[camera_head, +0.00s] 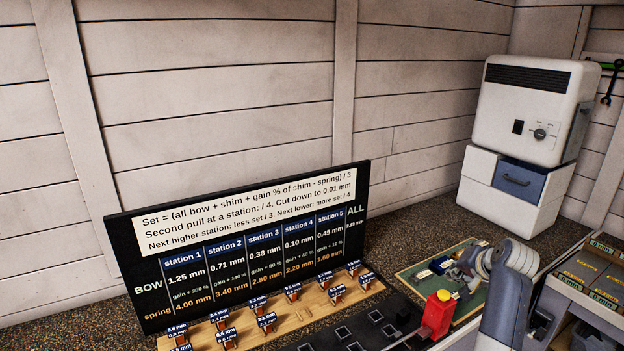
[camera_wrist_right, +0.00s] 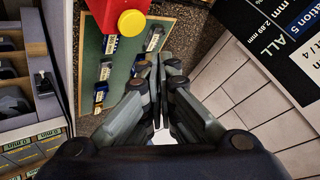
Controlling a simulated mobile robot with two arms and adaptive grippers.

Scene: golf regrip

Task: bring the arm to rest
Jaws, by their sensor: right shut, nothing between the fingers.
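My right arm comes in from the lower right in the head view. Its gripper (camera_head: 462,272) is over the green board (camera_head: 416,284). In the right wrist view the fingers of the right gripper (camera_wrist_right: 158,68) are together with nothing between them. Several small labelled pieces (camera_wrist_right: 104,70) lie on the green board there. A red block with a yellow button (camera_head: 437,314) stands by the near edge of the board; it also shows at the top of the right wrist view (camera_wrist_right: 92,14). My left gripper is not in view.
A black sign (camera_head: 130,240) with station figures stands behind a wooden rack (camera_head: 290,318) of labelled shims. A dark plate (camera_head: 350,337) with square sockets lies in front. A bin unit (camera_head: 585,300) stands at the right. A white heater (camera_head: 525,105) sits on a drawer box at the back.

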